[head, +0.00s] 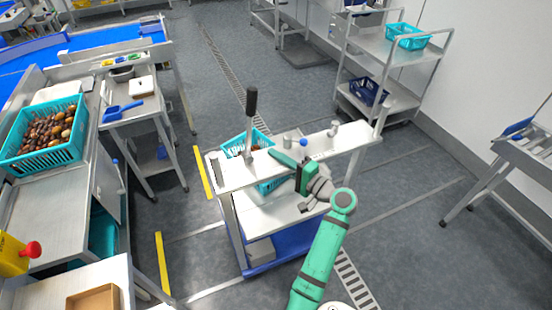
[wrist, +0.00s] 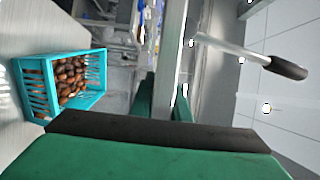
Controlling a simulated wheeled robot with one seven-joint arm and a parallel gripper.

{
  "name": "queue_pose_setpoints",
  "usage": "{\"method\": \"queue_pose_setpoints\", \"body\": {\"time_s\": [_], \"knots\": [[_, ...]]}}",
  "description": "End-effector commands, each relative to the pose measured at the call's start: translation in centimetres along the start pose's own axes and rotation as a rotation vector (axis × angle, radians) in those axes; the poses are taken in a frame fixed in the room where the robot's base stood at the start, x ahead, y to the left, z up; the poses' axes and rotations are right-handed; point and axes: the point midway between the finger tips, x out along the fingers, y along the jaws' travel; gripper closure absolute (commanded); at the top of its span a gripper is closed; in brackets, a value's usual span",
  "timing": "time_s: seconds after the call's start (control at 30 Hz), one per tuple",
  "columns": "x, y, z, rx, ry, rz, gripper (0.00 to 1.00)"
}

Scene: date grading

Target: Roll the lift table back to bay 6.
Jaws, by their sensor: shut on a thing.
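The lift table (head: 292,212) stands in the middle of the head view, with a pale platform, a blue base (head: 285,258) and a raised grey push rail (head: 235,176). A lever with a black grip (head: 251,103) rises from its left part; it also shows in the wrist view (wrist: 285,68). A teal crate of dates (wrist: 98,72) rests on the platform, partly hidden behind the rail in the head view (head: 233,145). My gripper (head: 293,168) is shut on the grey rail, which passes between its fingers in the wrist view (wrist: 168,95). I cannot make out a bay number.
A workbench with a date-filled crate (head: 77,150) and a small side table (head: 128,115) stand left. A shelf trolley (head: 395,50) is behind right; a steel stand (head: 525,150) is far right. Yellow floor strips (head: 202,172) lie left of the lift table. Floor behind it is clear.

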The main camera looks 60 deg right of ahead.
Motion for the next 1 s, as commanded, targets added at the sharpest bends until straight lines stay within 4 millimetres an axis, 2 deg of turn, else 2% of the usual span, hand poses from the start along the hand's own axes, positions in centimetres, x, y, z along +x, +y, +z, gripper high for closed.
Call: {"method": "queue_pose_setpoints", "body": {"time_s": [0.03,0.3,0.8,1.0], "knots": [[-0.7,0.0,-1.4,0.002,0.022,0.0,1.0],[-2.4,0.0,-4.8,0.002,0.033,0.0,1.0],[-4.8,0.0,-10.0,0.001,0.028,-0.001,1.0],[-5.1,0.1,-10.8,0.001,0.024,0.001,1.0]]}}
